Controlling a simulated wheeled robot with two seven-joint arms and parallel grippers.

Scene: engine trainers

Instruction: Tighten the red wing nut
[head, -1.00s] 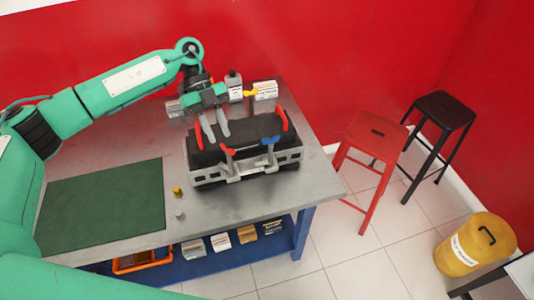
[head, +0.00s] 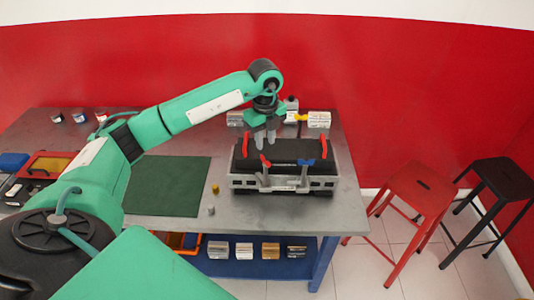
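The red wing nut (head: 265,161) sits at the front left of the black-topped engine trainer (head: 281,184) on the metal workbench. A blue wing nut (head: 306,162) sits to its right on the same front side. My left gripper (head: 265,144) points down over the engine's top, just above and behind the red wing nut in the picture. Its two grey fingers are apart with a narrow gap and nothing visible between them. I cannot tell whether the fingertips touch anything. My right gripper is not in view.
Red handles (head: 325,145) rise at both ends of the engine. Small bottles and boxes (head: 318,119) stand behind it. A green mat (head: 168,186) and a small yellow part (head: 215,188) lie left. A red stool (head: 417,192) and a black stool (head: 499,180) stand right of the bench.

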